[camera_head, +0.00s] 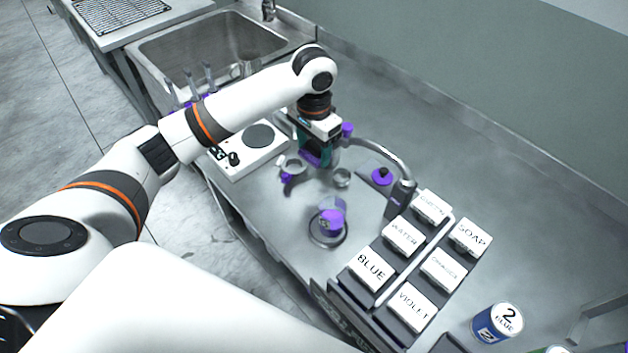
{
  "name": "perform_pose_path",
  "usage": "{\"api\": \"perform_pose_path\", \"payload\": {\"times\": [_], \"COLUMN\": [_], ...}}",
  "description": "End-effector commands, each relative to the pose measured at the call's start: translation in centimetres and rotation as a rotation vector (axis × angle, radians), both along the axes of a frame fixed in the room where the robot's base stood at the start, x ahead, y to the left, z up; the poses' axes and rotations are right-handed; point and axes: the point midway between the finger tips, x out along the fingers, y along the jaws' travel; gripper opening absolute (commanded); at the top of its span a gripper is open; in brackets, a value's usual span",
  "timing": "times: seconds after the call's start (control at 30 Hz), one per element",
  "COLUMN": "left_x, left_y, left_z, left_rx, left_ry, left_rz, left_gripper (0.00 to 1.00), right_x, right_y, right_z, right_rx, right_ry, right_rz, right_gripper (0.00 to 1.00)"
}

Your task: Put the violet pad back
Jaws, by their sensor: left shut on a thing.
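My left gripper (318,152) reaches down over the middle of the steel counter, beyond the hotplate. It is shut on a violet thing (311,158), of which only a strip shows below the gripper body; I cannot tell for sure whether it is the violet pad. A flat violet disc (382,177) with a dark knob lies on the counter to the right, near the curved spout. A white label reading VIOLET (411,307) is on the front row of the dispenser. My right gripper is not in view.
A violet cup (331,218) stands on a dark round base. A small metal cup (342,178) is near the gripper. The dispenser's curved metal spout (385,150) arches close by. A hotplate (247,150), a sink (215,45) and a blue can (497,323) stand around. The back right counter is clear.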

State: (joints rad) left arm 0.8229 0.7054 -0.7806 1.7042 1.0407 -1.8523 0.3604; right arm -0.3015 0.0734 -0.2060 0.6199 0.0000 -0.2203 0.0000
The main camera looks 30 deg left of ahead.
Motion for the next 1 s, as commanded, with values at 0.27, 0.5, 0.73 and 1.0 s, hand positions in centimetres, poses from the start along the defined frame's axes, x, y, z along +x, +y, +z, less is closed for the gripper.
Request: {"api": "perform_pose_path", "payload": {"times": [0.27,0.5,0.73,1.0], "left_x": [-0.1,-0.1,0.0,0.0], "left_y": [0.0,0.0,0.0,0.0], "left_z": [-6.3,-8.5,-11.7,-12.0], "left_rx": [0.002,0.001,0.001,0.0], "left_ry": [0.002,0.002,0.0,-0.002], "left_rz": [0.002,0.001,0.002,0.001], "left_gripper": [0.39,0.39,0.39,0.39], "right_x": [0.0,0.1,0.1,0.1], "right_y": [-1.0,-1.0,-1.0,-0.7], "right_z": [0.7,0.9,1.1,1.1], "right_rx": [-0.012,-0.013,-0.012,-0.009], "right_ry": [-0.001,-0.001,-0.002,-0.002], "right_rz": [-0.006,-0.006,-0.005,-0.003], "right_gripper": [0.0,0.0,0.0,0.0]}}
